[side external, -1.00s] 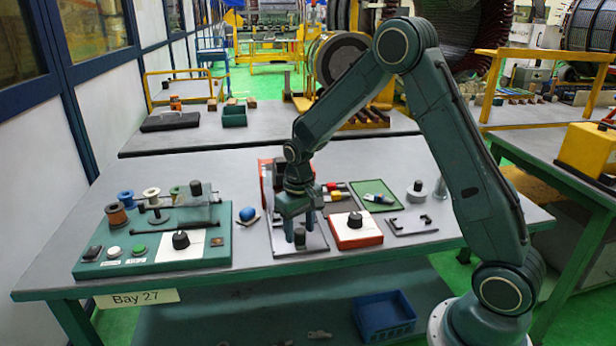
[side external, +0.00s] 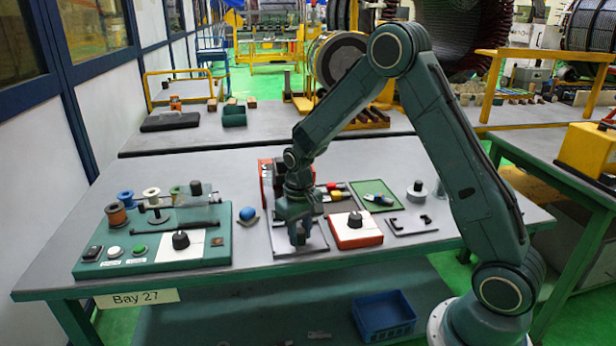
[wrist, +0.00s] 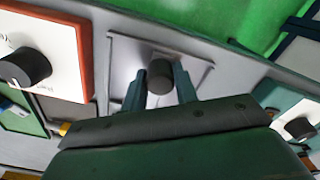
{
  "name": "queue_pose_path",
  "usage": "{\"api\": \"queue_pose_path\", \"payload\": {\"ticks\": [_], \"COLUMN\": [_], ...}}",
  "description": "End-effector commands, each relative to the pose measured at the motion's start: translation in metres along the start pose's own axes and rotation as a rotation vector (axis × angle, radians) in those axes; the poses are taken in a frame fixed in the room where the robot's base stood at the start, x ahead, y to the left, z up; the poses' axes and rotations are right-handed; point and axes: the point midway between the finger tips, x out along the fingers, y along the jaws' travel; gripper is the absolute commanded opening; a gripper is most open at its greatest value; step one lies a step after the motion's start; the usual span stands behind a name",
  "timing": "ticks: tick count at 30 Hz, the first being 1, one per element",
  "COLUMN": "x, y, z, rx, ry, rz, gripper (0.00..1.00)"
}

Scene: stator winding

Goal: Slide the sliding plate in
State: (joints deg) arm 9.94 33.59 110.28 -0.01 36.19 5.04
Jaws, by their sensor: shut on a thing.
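A flat grey sliding plate (side external: 284,241) with a thin raised edge lies near the front of the grey bench, and a dark round knob (side external: 300,239) stands up from it. My gripper (side external: 300,236) points down over the plate and is shut on the knob. In the wrist view the knob (wrist: 160,77) sits between the two fingers of my gripper (wrist: 159,82), with plate surface (wrist: 125,60) around it. The fingers partly hide the knob's sides. I cannot tell whether the plate is touching the bench all over.
A red-edged box (side external: 355,230) with a black knob stands close on the right. A green winding unit (side external: 215,250) with spools stands left, and a blue ball (side external: 247,214) lies between.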

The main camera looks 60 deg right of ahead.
Motion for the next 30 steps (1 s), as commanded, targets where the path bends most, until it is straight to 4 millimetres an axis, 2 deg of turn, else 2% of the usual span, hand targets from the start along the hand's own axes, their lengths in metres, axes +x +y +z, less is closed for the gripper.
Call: {"api": "queue_pose_path", "payload": {"ticks": [30], "x": [-0.001], "y": [0.017], "z": [-0.031], "rx": [0.000], "ry": [0.005], "rz": [0.000], "gripper": [0.16]}}
